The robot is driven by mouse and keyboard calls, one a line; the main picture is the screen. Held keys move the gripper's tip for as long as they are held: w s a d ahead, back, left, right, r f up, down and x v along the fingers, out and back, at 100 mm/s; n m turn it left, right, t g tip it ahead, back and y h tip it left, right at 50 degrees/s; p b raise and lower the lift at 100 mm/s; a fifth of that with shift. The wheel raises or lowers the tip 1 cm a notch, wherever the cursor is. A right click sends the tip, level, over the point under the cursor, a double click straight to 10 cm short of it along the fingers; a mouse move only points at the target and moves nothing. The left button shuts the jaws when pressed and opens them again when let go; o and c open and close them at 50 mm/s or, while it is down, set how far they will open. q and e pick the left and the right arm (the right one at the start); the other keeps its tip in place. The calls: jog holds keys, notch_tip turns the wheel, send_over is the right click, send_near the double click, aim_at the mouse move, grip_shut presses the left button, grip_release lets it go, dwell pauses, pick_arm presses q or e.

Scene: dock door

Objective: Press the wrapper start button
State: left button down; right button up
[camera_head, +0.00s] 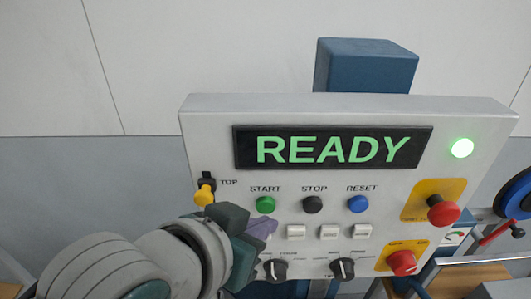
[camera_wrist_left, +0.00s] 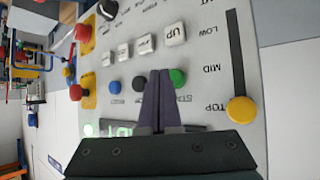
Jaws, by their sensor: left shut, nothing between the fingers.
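The green START button (camera_head: 265,204) is on the grey control panel (camera_head: 215,140), left of the black STOP button (camera_head: 313,204) and the blue RESET button (camera_head: 358,203). The panel's display (camera_head: 333,148) reads READY. My left gripper (camera_head: 264,228) is shut and empty, its purple fingertips just below the START button in the head view. In the left wrist view the shut fingers (camera_wrist_left: 159,75) lie between the green START button (camera_wrist_left: 178,78) and the black STOP button (camera_wrist_left: 140,83). Whether the tips touch the panel cannot be told. My right gripper is not in view.
A yellow slider knob (camera_head: 204,194) is left of START. Light keys (camera_head: 296,232) and black rotary knobs (camera_head: 275,270) are below. Red knobs on yellow plates (camera_head: 442,211) are at right. A green lamp (camera_head: 462,148) is lit.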

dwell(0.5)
pick_arm(q)
jog(key=shift+w, duration=0.4)
jog(key=shift+w, duration=0.5)
dwell(0.6)
jog(key=shift+s, duration=0.1)
jog(key=shift+s+p, duration=0.45)
jog(key=shift+s, duration=0.35)
jog(key=shift+s, duration=0.1)
